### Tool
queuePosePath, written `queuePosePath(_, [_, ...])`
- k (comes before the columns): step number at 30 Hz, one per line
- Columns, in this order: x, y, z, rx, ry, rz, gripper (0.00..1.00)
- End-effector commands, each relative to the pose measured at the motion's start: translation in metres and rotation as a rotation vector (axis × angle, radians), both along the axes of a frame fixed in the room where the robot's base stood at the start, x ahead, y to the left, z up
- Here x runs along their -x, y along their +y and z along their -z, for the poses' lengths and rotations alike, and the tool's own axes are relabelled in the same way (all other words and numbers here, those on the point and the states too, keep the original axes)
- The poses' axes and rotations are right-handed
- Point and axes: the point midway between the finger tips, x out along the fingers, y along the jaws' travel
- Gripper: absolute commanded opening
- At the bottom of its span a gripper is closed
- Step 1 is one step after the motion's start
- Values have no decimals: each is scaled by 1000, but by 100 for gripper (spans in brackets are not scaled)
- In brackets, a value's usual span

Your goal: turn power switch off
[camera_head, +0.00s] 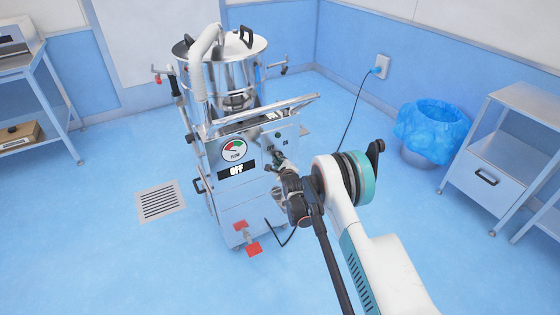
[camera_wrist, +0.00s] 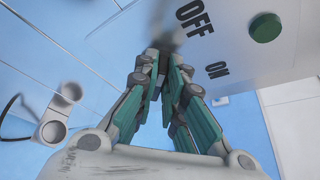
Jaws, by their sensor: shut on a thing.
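My gripper (camera_head: 279,160) is at the right part of that front panel. In the wrist view my gripper (camera_wrist: 166,66) has its teal-padded fingers close together, shut on the power switch. The switch (camera_wrist: 170,32) is a dark, blurred shape at the fingertips, mostly hidden by them. The panel beside it bears the printed words "OFF" (camera_wrist: 194,18) and "ON" (camera_wrist: 217,70). A green round button (camera_wrist: 265,27) sits on the same panel, apart from my fingers.
A steel pot (camera_head: 221,70) sits on top of the machine. A blue-lined bin (camera_head: 432,128) and a steel cabinet (camera_head: 508,150) stand at right.

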Motion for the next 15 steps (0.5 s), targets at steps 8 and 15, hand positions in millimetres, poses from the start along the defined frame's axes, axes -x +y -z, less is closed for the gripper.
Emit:
queuePosePath(8, [0, 0, 1, 11, -6, 0, 0])
queuePosePath(15, [0, 0, 1, 11, -5, -1, 21])
